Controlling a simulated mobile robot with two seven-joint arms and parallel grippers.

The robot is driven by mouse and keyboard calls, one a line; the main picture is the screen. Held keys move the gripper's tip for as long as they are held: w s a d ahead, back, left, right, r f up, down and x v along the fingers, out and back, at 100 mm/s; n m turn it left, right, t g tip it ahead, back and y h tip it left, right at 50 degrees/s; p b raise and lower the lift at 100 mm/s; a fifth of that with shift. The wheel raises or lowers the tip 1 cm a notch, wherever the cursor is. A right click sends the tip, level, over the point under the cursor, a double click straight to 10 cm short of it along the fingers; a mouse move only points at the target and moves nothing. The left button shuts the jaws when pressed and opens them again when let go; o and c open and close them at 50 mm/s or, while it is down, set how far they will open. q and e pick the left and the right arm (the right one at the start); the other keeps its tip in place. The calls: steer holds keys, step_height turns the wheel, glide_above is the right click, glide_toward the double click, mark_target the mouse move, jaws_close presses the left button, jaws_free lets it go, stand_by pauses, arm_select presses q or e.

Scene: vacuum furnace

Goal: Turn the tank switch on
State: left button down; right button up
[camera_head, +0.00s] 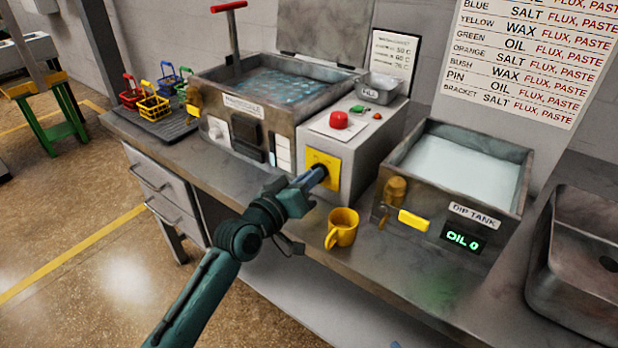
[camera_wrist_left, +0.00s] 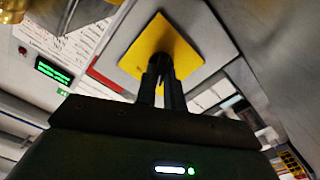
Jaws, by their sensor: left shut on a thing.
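The tank switch sits on a yellow plate (camera_head: 322,160) on the front of the grey control box (camera_head: 368,150), between the two tanks. My left gripper (camera_head: 318,174) reaches the plate from the front and is shut on a small dark part at its middle, which I take to be the switch. In the left wrist view the fingers (camera_wrist_left: 161,82) are close together against the yellow plate (camera_wrist_left: 182,45). The switch itself is mostly hidden by the fingers, so its setting cannot be told. My right gripper is not in view.
A yellow mug (camera_head: 342,229) stands just right of my left gripper. The dip tank (camera_head: 433,236) with a yellow handle is at the right, beside a sink (camera_head: 583,245). A red button (camera_head: 339,120) tops the control box. Small coloured baskets (camera_head: 153,107) stand at the left.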

arm_select(q)
steer(key=shift+m, duration=0.4)
steer(key=m, duration=0.2)
steer(key=shift+m+p, duration=0.3)
steer(key=m+p, duration=0.1)
steer(key=m, duration=0.2)
steer(key=shift+d+m, duration=0.1)
steer(key=shift+m, duration=1.1)
steer(key=shift+s+m+p, duration=0.1)
steer(key=shift+m+p, duration=0.4)
steer(key=shift+m, duration=1.1)
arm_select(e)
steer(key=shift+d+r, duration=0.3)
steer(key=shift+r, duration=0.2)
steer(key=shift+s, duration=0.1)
arm_select(q)
steer(key=c, duration=1.5)
jaws_free()
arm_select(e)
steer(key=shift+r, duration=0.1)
